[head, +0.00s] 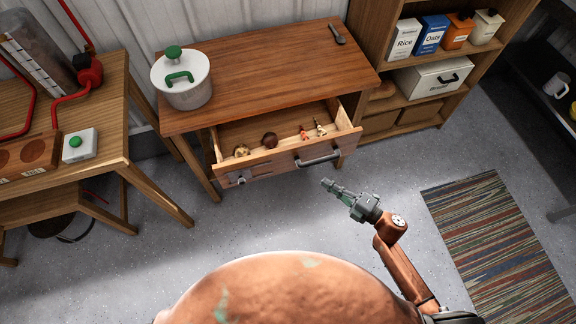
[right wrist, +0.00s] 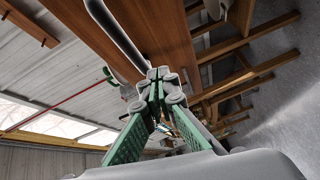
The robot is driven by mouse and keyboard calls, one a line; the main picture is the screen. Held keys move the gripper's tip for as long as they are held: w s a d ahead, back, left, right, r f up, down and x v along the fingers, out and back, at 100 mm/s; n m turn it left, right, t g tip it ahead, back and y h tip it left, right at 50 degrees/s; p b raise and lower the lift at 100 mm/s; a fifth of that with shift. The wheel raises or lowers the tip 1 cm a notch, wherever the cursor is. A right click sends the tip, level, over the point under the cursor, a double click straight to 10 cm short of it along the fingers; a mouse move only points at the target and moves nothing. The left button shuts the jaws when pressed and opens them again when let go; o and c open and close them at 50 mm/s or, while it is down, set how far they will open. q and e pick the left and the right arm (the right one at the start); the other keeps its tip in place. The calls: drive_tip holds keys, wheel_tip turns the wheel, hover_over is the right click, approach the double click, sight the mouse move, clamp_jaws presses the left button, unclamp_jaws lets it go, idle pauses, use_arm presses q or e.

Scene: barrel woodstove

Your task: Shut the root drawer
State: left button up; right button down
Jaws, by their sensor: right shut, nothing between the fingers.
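The root drawer (head: 270,158) stands pulled out from the front of the wooden table (head: 270,60). It holds several small root-like items (head: 269,140). A grey bar handle (head: 318,156) is on its front; a bar handle (right wrist: 112,35) also shows close up in the right wrist view, on a wooden front (right wrist: 158,30). My right gripper (head: 328,184) is shut and empty, in front of and below the drawer's handle in the head view. Its closed fingertips show in the right wrist view (right wrist: 159,75). I cannot tell whether they touch the drawer. My left gripper is not in view.
A white lidded pot (head: 184,82) stands on the table's left end. A workbench (head: 110,110) is at left. A shelf with boxes (head: 432,78) is at right. A striped rug (head: 485,235) lies on the floor at right. The floor before the drawer is clear.

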drive_tip(key=s+a+r+n+g+y+b, duration=0.1)
drive_tip(key=s+a+r+n+g+y, duration=0.15)
drive_tip(key=a+n, duration=0.2)
drive_tip(key=b, duration=0.2)
approach(279, 162)
drive_tip(key=s+a, duration=0.1)
drive_tip(key=a, duration=0.4)
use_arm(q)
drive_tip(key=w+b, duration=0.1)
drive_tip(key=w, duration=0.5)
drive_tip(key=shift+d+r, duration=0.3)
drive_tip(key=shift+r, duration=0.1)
use_arm(e)
drive_tip(key=shift+w+a+r, duration=0.1)
drive_tip(key=shift+w, duration=0.85)
drive_tip(key=shift+w+a+r, duration=0.1)
drive_tip(key=shift+w, duration=0.8)
drive_tip(key=shift+w, duration=0.1)
